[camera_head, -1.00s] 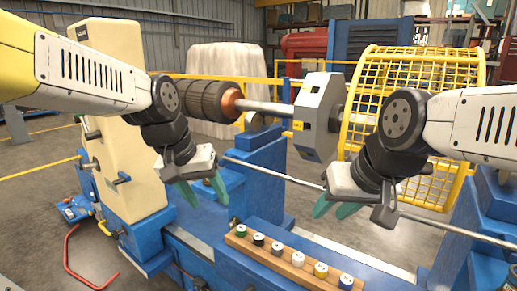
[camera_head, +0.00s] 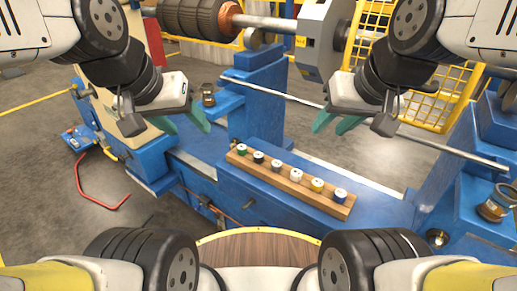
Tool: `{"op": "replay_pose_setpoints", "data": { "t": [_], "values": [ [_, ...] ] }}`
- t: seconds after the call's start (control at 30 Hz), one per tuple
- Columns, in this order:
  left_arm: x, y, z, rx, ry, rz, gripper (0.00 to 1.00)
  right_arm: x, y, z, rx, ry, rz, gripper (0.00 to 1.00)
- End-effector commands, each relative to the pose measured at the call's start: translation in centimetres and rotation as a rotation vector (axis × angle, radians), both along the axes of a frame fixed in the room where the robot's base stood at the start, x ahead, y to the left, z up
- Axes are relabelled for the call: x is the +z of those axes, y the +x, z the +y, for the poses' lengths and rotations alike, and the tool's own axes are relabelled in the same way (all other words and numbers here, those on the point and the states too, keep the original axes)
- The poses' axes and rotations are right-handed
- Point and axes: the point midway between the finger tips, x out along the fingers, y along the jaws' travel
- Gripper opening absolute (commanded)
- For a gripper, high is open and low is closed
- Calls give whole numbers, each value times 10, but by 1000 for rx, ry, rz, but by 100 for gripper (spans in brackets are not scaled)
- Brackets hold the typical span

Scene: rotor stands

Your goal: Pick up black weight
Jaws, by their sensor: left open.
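The black weight (camera_head: 259,157) is a small cylinder with a pale top. It stands second from the left in the wooden rack (camera_head: 305,197) on the blue machine bed, between a green weight (camera_head: 242,150) and a third weight (camera_head: 277,165). My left gripper (camera_head: 187,121) is open and empty, above and to the left of the rack, apart from the black weight. My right gripper (camera_head: 335,122) looks open and empty, above and to the right of the black weight.
White, yellow (camera_head: 318,185) and blue (camera_head: 340,195) weights fill the rack's right part. A long steel rod (camera_head: 300,101) crosses behind the rack. Blue stands (camera_head: 258,95) rise behind and at right. A round wooden surface (camera_head: 258,247) is at the front.

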Motion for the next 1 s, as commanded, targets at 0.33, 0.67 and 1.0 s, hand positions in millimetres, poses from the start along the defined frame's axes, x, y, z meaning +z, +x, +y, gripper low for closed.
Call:
{"op": "replay_pose_setpoints", "data": {
  "t": [0.33,0.67,1.0],
  "values": [
    [0,0,0,0,0,0,55,0,0,0,0,0,0,36],
    [0,0,0,0,0,0,55,0,9,3,-8,7,27,56],
    [0,0,0,0,0,0,55,-24,97,42,-125,28,284,56]
  ]
}}
